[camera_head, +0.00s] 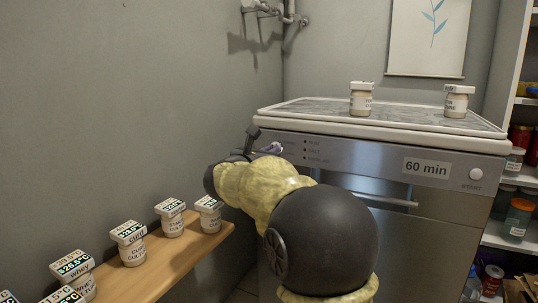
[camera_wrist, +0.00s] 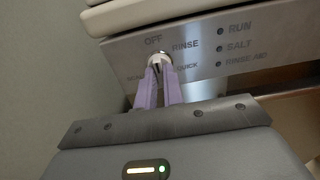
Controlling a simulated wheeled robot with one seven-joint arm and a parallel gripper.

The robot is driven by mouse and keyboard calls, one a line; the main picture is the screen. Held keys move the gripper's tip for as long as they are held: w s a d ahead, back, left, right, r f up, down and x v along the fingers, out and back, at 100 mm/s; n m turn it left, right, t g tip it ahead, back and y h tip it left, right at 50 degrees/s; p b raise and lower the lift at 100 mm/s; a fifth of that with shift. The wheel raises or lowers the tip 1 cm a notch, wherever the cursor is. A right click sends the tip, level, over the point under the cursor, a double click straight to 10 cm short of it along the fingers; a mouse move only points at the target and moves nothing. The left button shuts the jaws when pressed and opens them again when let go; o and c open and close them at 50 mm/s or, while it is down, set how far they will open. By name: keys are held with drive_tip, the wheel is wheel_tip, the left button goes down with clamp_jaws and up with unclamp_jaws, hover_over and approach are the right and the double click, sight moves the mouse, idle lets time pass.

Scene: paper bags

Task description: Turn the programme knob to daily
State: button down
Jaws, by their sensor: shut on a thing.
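The programme knob (camera_wrist: 160,55) is a small pale, shiny knob on the dishwasher's steel control panel (camera_wrist: 205,50). In the wrist view, OFF is printed above it, RINSE at upper right and QUICK at right; a label at left is partly covered and unreadable. My gripper (camera_wrist: 158,68) has its two lilac fingers closed on the knob from the front. The fingers hide the knob's lower part, and I cannot tell where it points. In the head view my gripper (camera_head: 268,149) is at the panel's left end, and my arm hides the knob.
The dishwasher (camera_head: 440,220) has a "60 min" display (camera_head: 427,168), a round white button (camera_head: 475,174) and a door handle (camera_head: 385,199). Two jars stand on its top (camera_head: 300,110). A wooden shelf (camera_head: 165,268) with several labelled jars runs along the left wall. Stocked shelves stand at right.

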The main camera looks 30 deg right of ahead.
drive_tip(key=shift+d+f, duration=0.1)
drive_tip(key=shift+f, duration=0.05)
drive_tip(key=c, duration=1.5)
unclamp_jaws()
drive_tip(key=p+v, duration=0.5)
drive_tip(key=v, duration=1.2)
drive_tip(key=shift+s, duration=0.15)
